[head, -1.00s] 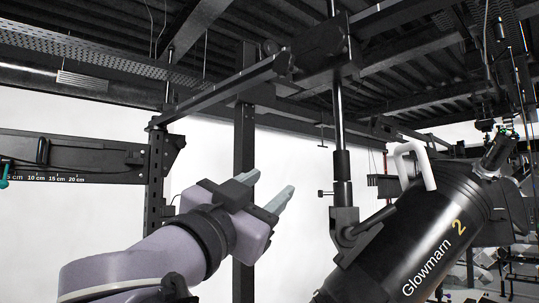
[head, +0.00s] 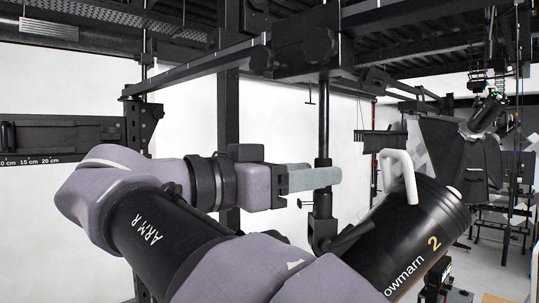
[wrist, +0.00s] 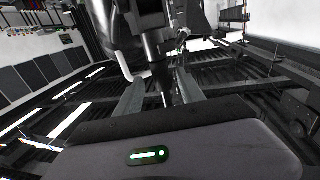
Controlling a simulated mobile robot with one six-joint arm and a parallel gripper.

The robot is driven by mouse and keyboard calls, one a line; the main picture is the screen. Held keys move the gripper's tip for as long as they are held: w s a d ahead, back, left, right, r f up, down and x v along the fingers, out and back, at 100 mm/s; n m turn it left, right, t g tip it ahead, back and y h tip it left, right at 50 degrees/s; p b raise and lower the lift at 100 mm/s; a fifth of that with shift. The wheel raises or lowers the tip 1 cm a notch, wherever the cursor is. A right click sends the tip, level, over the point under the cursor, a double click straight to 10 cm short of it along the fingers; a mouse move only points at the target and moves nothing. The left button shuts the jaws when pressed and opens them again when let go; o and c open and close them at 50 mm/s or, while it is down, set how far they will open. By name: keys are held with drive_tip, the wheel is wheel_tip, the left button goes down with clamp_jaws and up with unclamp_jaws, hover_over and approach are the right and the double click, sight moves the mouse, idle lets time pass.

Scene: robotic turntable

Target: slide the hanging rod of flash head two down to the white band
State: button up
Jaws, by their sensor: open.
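Flash head two (head: 408,235) is a black cylinder with a yellow 2 and a white handle (head: 400,172), tilted at the lower right. Its hanging rod (head: 323,120) drops upright from a dark overhead carriage to a black collar and bracket (head: 322,228). My gripper (head: 328,177) is open at the rod's lower part, its pale fingers level and overlapping the rod. In the wrist view the fingers (wrist: 160,96) stand apart on either side of the dark rod (wrist: 165,92); contact cannot be told. I cannot make out the white band; the fingers cover part of the rod.
A dark overhead beam (head: 200,70) runs to the carriage (head: 292,52) above my gripper. A small T-handled screw (head: 305,204) sticks out just below the fingers. A scale board (head: 60,140) is at the left. Other studio gear (head: 480,150) crowds the right.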

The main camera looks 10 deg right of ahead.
drive_tip(key=p+x, duration=0.1)
drive_tip(key=x, duration=0.5)
drive_tip(key=shift+w, duration=0.15)
drive_tip(key=shift+c, duration=0.3)
clamp_jaws()
idle(0.8)
